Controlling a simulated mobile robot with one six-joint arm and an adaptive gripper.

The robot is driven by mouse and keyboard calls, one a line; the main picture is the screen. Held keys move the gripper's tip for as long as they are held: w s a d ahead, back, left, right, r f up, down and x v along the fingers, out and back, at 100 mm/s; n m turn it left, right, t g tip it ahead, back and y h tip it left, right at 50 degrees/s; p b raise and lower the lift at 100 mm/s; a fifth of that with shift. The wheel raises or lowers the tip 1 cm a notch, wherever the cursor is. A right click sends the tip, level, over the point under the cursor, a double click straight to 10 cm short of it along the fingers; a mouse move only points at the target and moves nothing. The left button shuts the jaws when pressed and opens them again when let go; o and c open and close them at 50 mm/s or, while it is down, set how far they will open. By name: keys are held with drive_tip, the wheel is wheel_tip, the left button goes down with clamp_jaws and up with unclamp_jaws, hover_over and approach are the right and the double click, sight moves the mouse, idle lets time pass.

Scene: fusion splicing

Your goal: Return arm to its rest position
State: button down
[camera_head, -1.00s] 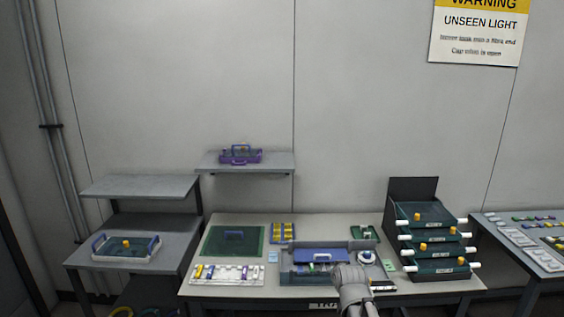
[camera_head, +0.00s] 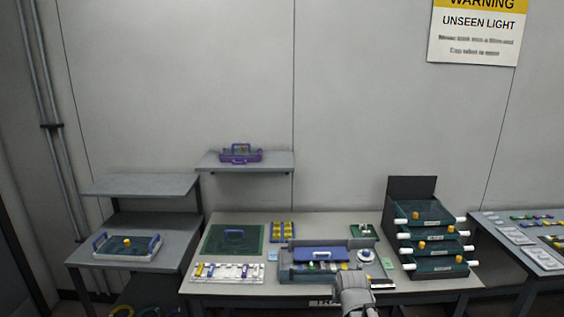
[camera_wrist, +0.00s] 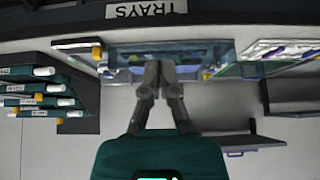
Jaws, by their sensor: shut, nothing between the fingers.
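My gripper (camera_wrist: 160,72) is shut and empty in the wrist view, its two fingers side by side. In that view, which is upside down, the fingers overlap the work table's equipment. In the head view my arm (camera_head: 354,294) shows at the front edge of the work table (camera_head: 225,289), below the grey splicing station (camera_head: 290,272) with its blue handled cover (camera_head: 318,254). The fingertips cannot be made out in the head view.
A rack of dark green trays (camera_head: 437,267) with white side handles stands right of the station. A white strip of coloured pieces (camera_head: 228,280) and a green mat (camera_head: 215,245) lie left. A side table (camera_head: 170,253) holds a handled tray (camera_head: 125,256). A wall shelf (camera_head: 275,168) carries a purple tray (camera_head: 240,161).

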drive_tip(key=s+f+g, duration=0.3)
drive_tip(key=s+g, duration=0.3)
drive_tip(key=s, duration=0.7)
drive_tip(key=shift+g, duration=0.4)
idle(0.3)
